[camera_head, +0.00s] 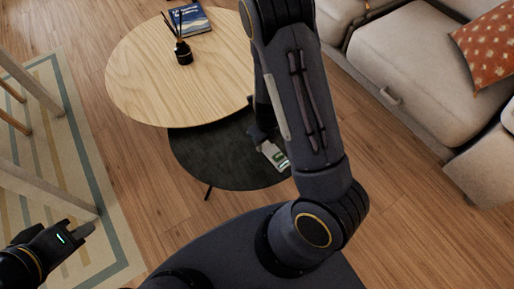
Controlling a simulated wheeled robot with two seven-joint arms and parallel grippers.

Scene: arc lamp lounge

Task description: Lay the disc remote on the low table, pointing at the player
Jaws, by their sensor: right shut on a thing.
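A round pale wooden table (135,75) stands at the upper middle, with a lower round black table (215,165) partly under it. My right arm reaches down in front of both. My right gripper (268,146) is partly hidden behind that arm, over the black table's right part. It is shut on a small pale thing with green marks (273,156), which seems to be the disc remote. Its pointing direction and any contact with the table are unclear. My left gripper (88,229) is at the lower left, away from the tables, its jaw gap unclear. I see no player.
A black reed diffuser (183,52) and a blue book (188,19) are on the wooden table. A beige sofa (415,75) with an orange cushion (487,46) is at the right. A striped rug (110,215) and pale wooden legs are at the left.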

